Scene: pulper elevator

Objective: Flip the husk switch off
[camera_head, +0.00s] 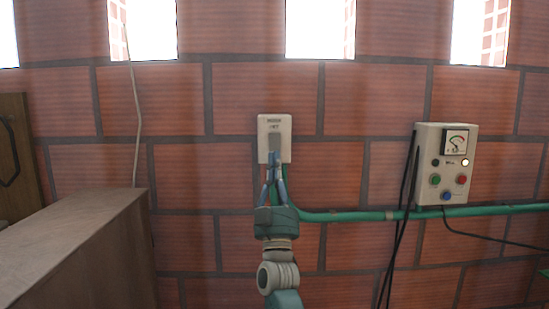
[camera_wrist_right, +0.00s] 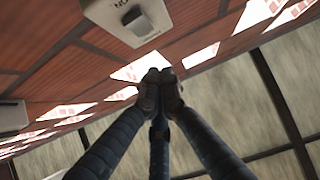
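The husk switch (camera_head: 274,124) is a pale upright plate on the brick wall, with a grey rocker and small lettering that I cannot read for sure. In the right wrist view the same switch (camera_wrist_right: 108,12) shows at the top, partly cut off, with its grey rocker. My right gripper (camera_head: 274,153) is in front of the lower part of the plate and hides some of it. In the right wrist view its fingertips (camera_wrist_right: 161,78) are together with nothing between them, below the switch; a gap shows there. Contact cannot be told from the head view. My left gripper is out of view.
A control box (camera_head: 428,168) with a gauge and several coloured buttons hangs on the wall at right. A green pipe (camera_head: 370,215) and black cables run below. A brown box-like block (camera_head: 80,245) stands at lower left. The wall around the switch is clear.

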